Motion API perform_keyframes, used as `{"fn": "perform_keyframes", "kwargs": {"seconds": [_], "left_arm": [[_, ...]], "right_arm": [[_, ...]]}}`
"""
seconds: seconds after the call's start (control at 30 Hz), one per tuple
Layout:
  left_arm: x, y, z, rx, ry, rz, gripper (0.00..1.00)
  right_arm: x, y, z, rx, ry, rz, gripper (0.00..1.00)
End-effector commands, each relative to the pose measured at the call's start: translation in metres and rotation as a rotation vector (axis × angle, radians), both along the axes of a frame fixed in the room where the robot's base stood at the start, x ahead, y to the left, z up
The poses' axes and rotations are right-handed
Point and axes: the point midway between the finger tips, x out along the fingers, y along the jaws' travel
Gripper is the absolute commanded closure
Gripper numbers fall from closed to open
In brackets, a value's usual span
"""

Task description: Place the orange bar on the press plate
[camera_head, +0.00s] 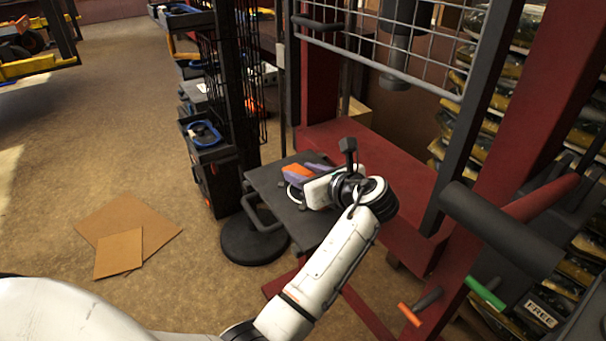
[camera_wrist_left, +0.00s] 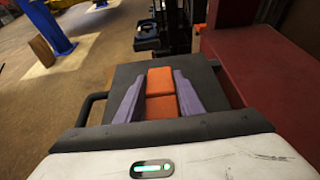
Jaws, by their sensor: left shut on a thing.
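My left gripper (camera_head: 301,175) has purple fingers and is shut on the orange bar (camera_head: 297,170). In the left wrist view the orange bar (camera_wrist_left: 160,78) lies between the two purple fingers (camera_wrist_left: 158,95). The gripper and bar are over a dark flat table top (camera_head: 270,188) with a side handle. I cannot tell whether the bar touches this top. The press has a red frame, and its flat red bed (camera_head: 385,160) is right of and beyond the gripper. I cannot tell which surface is the press plate. My right gripper is not in view.
A wire-mesh guard (camera_head: 400,38) hangs above the red bed. A black cart (camera_head: 212,165) stands behind the table, left of the press. A grey roller (camera_head: 500,232) sticks out at the right. Cardboard sheets (camera_head: 125,235) lie on the otherwise open floor at left.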

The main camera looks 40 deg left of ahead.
Motion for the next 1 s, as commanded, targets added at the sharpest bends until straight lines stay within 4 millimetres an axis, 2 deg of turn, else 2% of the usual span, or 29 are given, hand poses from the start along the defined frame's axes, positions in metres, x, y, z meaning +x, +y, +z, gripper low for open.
{"fn": "perform_keyframes", "kwargs": {"seconds": [0.3, 0.6, 0.63, 0.7, 0.87, 1.0], "left_arm": [[0.001, 0.001, 0.002, 0.004, -0.005, 0.000, 1.00], [0.000, 0.000, -0.009, 0.001, 0.000, 0.000, 1.00], [-0.001, 0.000, -0.013, -0.003, 0.005, 0.001, 0.61], [-0.001, 0.000, -0.013, -0.003, 0.006, 0.002, 0.49], [-0.001, 0.000, -0.013, -0.005, 0.006, 0.002, 0.47], [-0.001, -0.003, -0.003, -0.004, 0.003, 0.000, 0.47]], "right_arm": [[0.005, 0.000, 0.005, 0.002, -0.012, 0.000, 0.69], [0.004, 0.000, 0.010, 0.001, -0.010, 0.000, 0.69], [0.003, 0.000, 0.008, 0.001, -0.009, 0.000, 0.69], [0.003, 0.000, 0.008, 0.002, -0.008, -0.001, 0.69], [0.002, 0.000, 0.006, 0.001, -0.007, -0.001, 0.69], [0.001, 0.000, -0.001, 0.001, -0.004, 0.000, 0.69]]}}
